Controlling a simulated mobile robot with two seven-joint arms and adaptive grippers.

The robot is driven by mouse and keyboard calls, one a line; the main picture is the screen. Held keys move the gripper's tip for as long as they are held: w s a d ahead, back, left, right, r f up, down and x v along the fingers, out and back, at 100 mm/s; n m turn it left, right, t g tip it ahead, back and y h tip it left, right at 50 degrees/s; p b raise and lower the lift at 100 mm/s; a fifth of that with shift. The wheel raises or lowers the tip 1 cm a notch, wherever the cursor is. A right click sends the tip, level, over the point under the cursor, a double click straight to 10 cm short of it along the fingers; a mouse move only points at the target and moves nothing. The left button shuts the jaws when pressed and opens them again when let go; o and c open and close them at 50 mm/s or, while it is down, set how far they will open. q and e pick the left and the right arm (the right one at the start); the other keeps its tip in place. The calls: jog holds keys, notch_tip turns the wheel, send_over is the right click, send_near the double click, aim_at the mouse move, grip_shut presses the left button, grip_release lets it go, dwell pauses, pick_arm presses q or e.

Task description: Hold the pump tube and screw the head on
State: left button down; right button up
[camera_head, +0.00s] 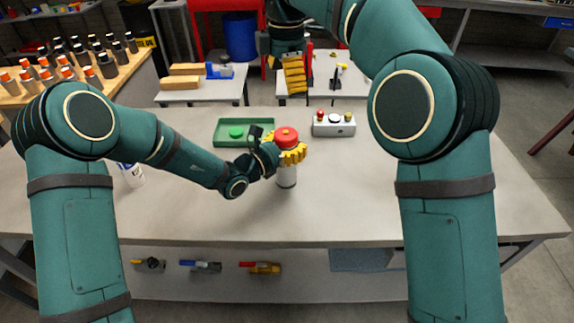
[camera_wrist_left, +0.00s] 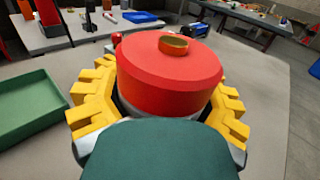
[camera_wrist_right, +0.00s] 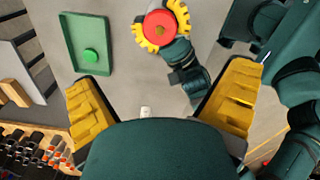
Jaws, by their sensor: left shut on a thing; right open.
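The pump tube (camera_head: 286,178) is a whitish-grey cylinder standing upright on the table in the head view. A wide red head (camera_head: 286,136) with a small orange-yellow centre piece sits on top of it; I cannot tell how tightly it is seated. The red head fills the middle of the left wrist view (camera_wrist_left: 170,75). My left gripper (camera_head: 292,156) is shut around the upper part of the tube, its yellow fingers on both sides just under the head, hiding the contact. My right gripper (camera_head: 293,76) is open and empty, raised above and beyond the tube; its spread fingers show in the right wrist view (camera_wrist_right: 160,90).
A green tray (camera_head: 219,142) with a round green piece (camera_head: 236,132) lies behind the tube to the left. A grey box with buttons (camera_head: 333,125) stands behind to the right. A white bottle (camera_head: 132,176) is partly behind my left arm. The table's right side is clear.

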jog(key=shift+r, duration=1.05)
pick_arm(q)
grip_release()
jog(key=shift+a, duration=0.1)
jog(key=v, duration=1.2)
